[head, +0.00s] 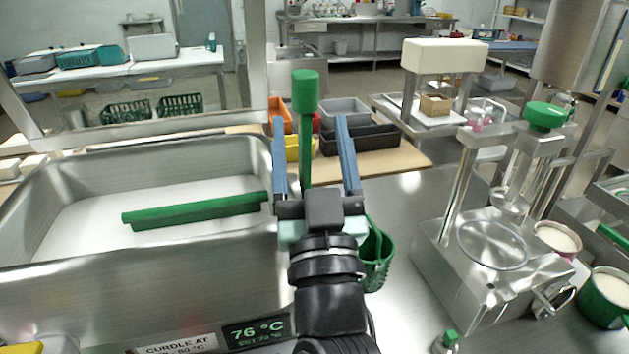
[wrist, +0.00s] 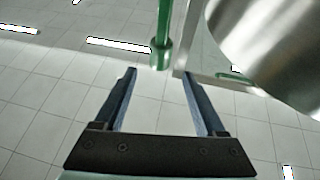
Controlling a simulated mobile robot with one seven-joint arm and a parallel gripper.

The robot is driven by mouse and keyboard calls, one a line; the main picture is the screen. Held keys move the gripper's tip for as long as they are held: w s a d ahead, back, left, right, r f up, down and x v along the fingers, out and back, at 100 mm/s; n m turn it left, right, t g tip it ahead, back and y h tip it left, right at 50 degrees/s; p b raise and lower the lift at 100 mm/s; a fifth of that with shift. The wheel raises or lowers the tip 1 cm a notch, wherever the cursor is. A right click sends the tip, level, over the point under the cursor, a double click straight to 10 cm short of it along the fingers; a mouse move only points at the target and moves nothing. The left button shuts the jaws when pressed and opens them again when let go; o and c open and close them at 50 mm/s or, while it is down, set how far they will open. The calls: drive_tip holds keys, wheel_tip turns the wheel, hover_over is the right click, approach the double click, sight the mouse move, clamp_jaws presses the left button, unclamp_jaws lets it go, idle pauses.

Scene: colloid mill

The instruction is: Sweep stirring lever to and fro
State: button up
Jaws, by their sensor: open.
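The stirring lever (head: 306,125) is a green upright rod with a thick green cylinder knob on top. In the head view it stands between the two blue fingers of my gripper (head: 310,118), with its knob above the fingertips. In the wrist view the lever's green end (wrist: 160,54) shows just past the tips of my gripper (wrist: 157,72), near the middle of the gap. The fingers are apart and not closed on it. A green bar (head: 195,212) lies across the white contents of the steel vat (head: 75,285). The lever's lower part is hidden behind my gripper.
A steel machine with a green knob (head: 545,116) stands at right. A green basket (head: 378,258) hangs beside my gripper. Orange, yellow and dark bins (head: 365,137) sit behind. A steel frame post (head: 257,55) rises at left. The steel counter (head: 415,200) has bare room.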

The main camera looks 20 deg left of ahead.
drive_tip(key=b+v, duration=0.1)
drive_tip(key=v, duration=0.3)
drive_tip(key=shift+s+f, duration=0.15)
drive_tip(key=shift+s, duration=0.05)
